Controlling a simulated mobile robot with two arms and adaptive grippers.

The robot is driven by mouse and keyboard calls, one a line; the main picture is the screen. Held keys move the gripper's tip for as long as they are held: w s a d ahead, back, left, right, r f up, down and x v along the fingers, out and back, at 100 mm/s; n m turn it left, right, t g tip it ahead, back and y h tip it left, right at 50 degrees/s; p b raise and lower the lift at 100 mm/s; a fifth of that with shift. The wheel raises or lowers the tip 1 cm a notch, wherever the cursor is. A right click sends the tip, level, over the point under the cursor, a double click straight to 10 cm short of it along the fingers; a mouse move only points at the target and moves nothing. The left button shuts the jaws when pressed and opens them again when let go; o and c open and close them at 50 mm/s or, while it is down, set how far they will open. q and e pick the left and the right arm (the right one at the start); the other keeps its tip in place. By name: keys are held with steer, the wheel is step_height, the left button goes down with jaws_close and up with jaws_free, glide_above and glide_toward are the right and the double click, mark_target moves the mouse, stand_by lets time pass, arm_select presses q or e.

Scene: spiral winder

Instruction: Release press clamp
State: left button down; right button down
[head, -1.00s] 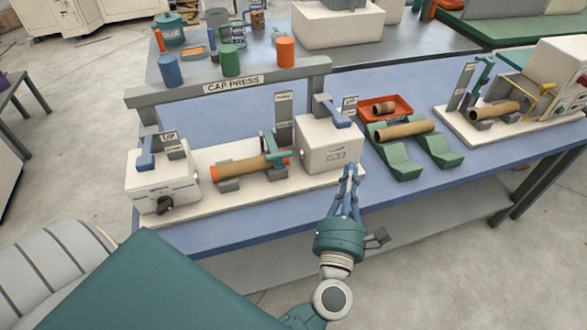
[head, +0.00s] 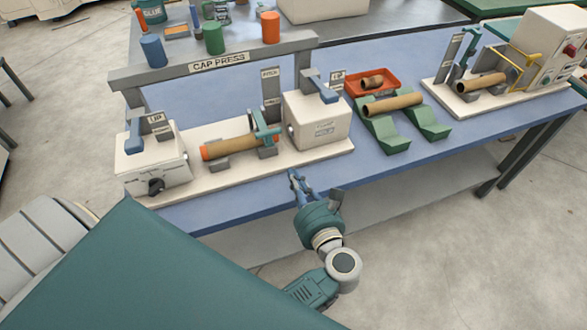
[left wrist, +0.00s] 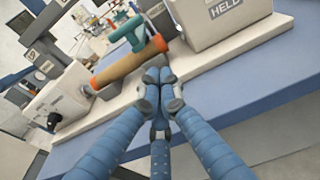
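The cap press (head: 218,64) stands on the blue bench with a cream block at each end. A brown tube with an orange left end (head: 228,148) lies level in its cradles between the blocks. The teal press clamp (head: 264,130) sits over the tube's right part, and it also shows in the left wrist view (left wrist: 130,32). My left gripper (head: 294,177) is at the bench's front edge, in front of the right block and apart from the clamp. In the left wrist view its blue fingertips (left wrist: 158,76) are together with nothing between them. My right gripper is out of view.
The right block (head: 318,122) and left block (head: 152,160) have blue levers on top. Right of the press are green cradles with a tube (head: 393,105), a red tray (head: 350,86) and another machine (head: 545,45).

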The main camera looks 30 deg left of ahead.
arm_select(q)
steer(key=p+x, duration=0.2)
steer(key=x, duration=0.5)
steer(key=shift+w+a+r, duration=0.1)
steer(key=shift+w+a, duration=0.15)
steer(key=r+p, duration=0.2)
steer(key=w+a+r+p, duration=0.1)
steer(key=shift+a+r, duration=0.1)
steer(key=shift+r, duration=0.05)
